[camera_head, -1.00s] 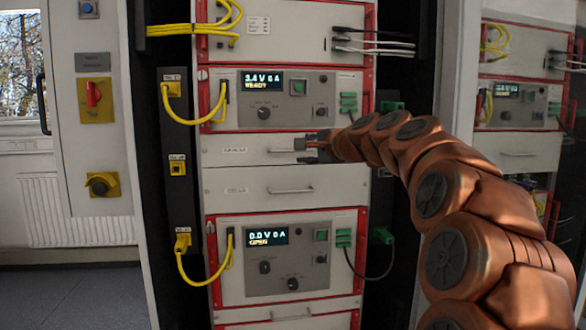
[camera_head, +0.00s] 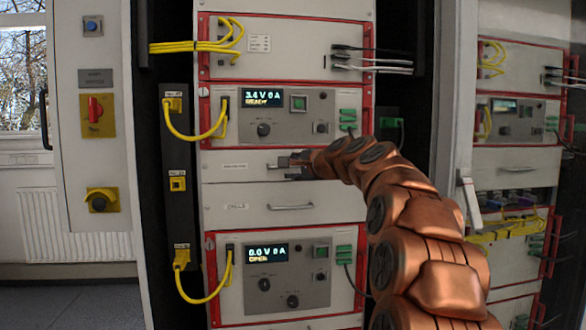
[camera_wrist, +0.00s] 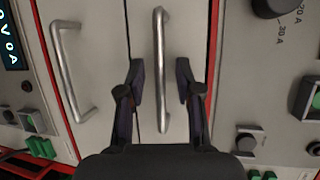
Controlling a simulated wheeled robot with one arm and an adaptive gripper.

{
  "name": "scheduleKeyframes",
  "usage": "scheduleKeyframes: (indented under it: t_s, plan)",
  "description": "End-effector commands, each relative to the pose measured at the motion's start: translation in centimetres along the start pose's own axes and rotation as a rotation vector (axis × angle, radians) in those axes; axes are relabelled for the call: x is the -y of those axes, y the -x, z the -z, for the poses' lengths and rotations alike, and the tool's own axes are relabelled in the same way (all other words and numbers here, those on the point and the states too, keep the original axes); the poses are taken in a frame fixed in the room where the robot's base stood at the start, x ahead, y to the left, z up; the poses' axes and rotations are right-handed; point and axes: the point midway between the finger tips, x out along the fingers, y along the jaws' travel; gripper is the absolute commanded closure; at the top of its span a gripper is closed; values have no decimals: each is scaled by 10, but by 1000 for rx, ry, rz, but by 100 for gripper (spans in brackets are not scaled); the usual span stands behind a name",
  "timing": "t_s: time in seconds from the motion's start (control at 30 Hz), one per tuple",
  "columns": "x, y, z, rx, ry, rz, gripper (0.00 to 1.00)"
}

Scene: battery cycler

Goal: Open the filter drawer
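Two flush, shut drawers lie between the two instruments on the rack. The upper drawer (camera_head: 222,185) has a small label (camera_head: 235,166) that I cannot read clearly. The lower drawer (camera_head: 225,220) appears to be labelled "CELLS". My gripper (camera_head: 290,165) is at the upper drawer's bar handle and partly covers it. In the wrist view that handle (camera_wrist: 159,60) stands between my two open fingers (camera_wrist: 160,85), with a gap on each side. The lower drawer's handle (camera_wrist: 70,75) is to the left there, outside the fingers.
An instrument reading about 3.4 V (camera_head: 262,98) sits above the drawers. Another reading 0.0 V (camera_head: 266,253) sits below. Yellow cables (camera_head: 195,135) hang at the rack's left. A second rack (camera_head: 510,165) stands at right. The space before the lower drawer's handle (camera_head: 290,207) is clear.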

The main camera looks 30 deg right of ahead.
Motion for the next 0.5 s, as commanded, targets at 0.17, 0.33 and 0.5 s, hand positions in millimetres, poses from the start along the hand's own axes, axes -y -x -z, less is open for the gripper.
scheduleKeyframes:
  t_s: [0.17, 0.33, 0.5]
  plan:
    - [0, -2, 0, 0, 0, 0, 66]
    - [0, -2, 0, 0, 0, 0, 73]
    - [0, -2, 0, 0, 0, 0, 91]
